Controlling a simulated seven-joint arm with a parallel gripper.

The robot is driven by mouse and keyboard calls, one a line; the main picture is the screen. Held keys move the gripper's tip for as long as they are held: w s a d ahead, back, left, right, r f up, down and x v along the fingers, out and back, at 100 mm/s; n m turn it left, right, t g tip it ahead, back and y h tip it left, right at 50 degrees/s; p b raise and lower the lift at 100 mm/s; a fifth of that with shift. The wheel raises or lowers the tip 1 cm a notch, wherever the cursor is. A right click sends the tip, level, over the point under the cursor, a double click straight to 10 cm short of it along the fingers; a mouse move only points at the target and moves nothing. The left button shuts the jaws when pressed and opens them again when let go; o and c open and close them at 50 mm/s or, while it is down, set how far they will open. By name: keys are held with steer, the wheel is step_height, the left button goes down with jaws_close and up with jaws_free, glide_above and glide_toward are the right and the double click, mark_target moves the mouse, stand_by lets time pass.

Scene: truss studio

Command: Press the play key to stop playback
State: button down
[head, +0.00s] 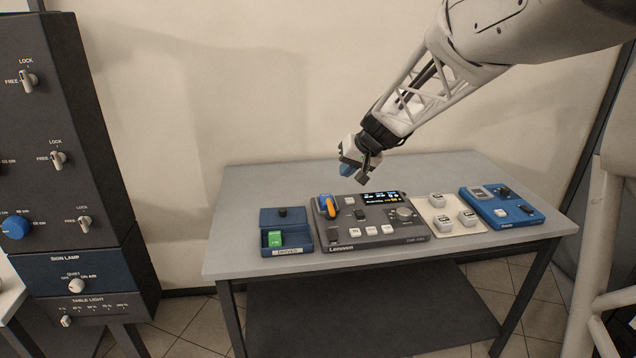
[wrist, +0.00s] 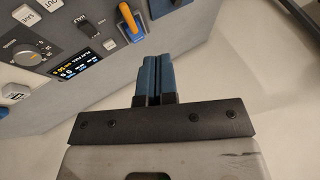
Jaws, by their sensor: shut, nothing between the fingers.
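The dark grey recorder (head: 345,241) sits mid-table, with a lit display (head: 384,197), a round dial (head: 404,214) and an upright orange lever on a blue base (head: 328,206). Key labels are too small to tell which is play. My gripper (head: 350,170) is above the recorder's back edge, apart from it. In the wrist view, its blue fingers (wrist: 158,77) are together with nothing between them, and the display (wrist: 76,70) and orange lever (wrist: 129,18) show beyond.
A blue tray (head: 287,249) with a green block stands left of the recorder. A cream pad (head: 436,230) with several white buttons and a blue device (head: 506,218) stand right. A dark panel (head: 60,130) with knobs is far left. Bare grey table (head: 250,185) lies behind.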

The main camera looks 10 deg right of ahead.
steer(key=w+d+f+t, duration=0.1)
steer(key=w+d+f, duration=0.15)
steer(key=w, duration=0.45)
steer(key=w+d+f, duration=0.2)
steer(key=w+f, duration=0.1)
steer(key=w, duration=0.3)
steer(key=m+t, duration=0.1)
glide_above(351, 199)
step_height(351, 199, down, 6)
steer(key=r, duration=0.1)
steer(key=shift+s+f+y, duration=0.1)
steer(key=shift+f+y, duration=0.15)
steer(key=shift+y, duration=0.15)
steer(key=shift+f, duration=0.1)
steer(key=shift+f, duration=4.3)
steer(key=shift+f, duration=0.85)
steer(key=shift+r, duration=0.85)
